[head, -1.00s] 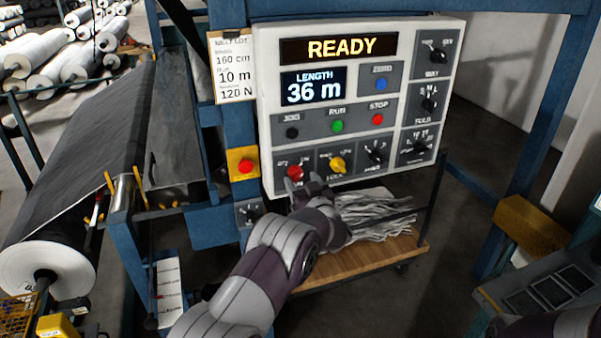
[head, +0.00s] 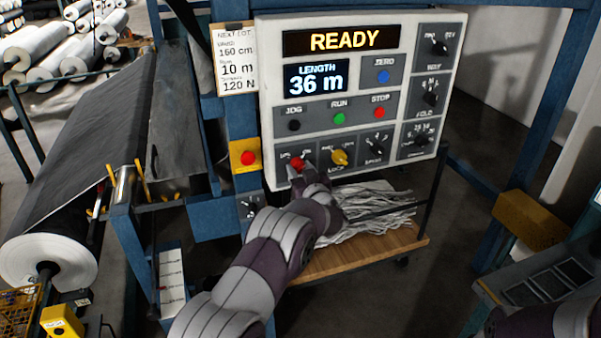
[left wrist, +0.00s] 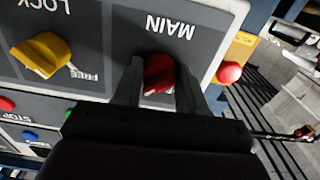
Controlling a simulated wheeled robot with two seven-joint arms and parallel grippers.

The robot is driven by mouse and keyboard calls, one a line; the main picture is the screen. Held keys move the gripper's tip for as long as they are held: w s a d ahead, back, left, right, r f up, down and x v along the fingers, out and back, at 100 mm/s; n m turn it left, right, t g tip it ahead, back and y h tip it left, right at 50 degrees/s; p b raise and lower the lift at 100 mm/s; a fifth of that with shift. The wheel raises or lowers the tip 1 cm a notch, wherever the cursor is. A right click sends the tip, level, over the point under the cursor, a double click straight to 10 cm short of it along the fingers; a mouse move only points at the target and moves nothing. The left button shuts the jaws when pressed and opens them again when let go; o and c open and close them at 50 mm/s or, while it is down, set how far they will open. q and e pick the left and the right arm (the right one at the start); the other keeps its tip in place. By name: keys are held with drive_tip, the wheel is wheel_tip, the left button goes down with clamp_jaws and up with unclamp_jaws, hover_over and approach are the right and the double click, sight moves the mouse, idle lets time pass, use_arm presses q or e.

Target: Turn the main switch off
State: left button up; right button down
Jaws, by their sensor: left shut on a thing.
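The main switch is a red knob (head: 297,162) at the bottom left of the control panel (head: 448,60). My left gripper (head: 306,170) reaches it from below and partly covers it. In the left wrist view the red knob (left wrist: 158,72) sits between the two fingers of my left gripper (left wrist: 158,85), which is shut on it. The word MAIN shows upside down beside the knob there. The panel's display (head: 340,40) reads READY, and the length display (head: 316,78) reads 36 m. The knob's exact setting is hard to read. My right gripper is out of view.
The yellow lock knob (head: 340,157) is right beside the main switch. A red button on a yellow plate (head: 246,157) is to its left. A wooden shelf (head: 375,255) with grey strips is below the panel. A large roll (head: 45,262) stands at left.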

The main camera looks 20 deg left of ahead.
use_arm(q)
drive_tip(key=shift+f+n+b, duration=0.2)
drive_tip(key=shift+n+b, duration=0.1)
drive_tip(key=shift+b, duration=0.05)
drive_tip(key=n+b, duration=1.2)
drive_tip(key=b, duration=0.2)
drive_tip(key=shift+d, duration=0.1)
drive_tip(key=n+b, duration=0.3)
drive_tip(key=n, duration=0.1)
drive_tip(key=shift+r+n, duration=0.15)
drive_tip(key=shift+n, duration=0.25)
drive_tip(key=shift+b, duration=0.35)
drive_tip(key=o, duration=0.9)
drive_tip(key=shift+o, duration=0.7)
drive_tip(key=shift+r, duration=0.15)
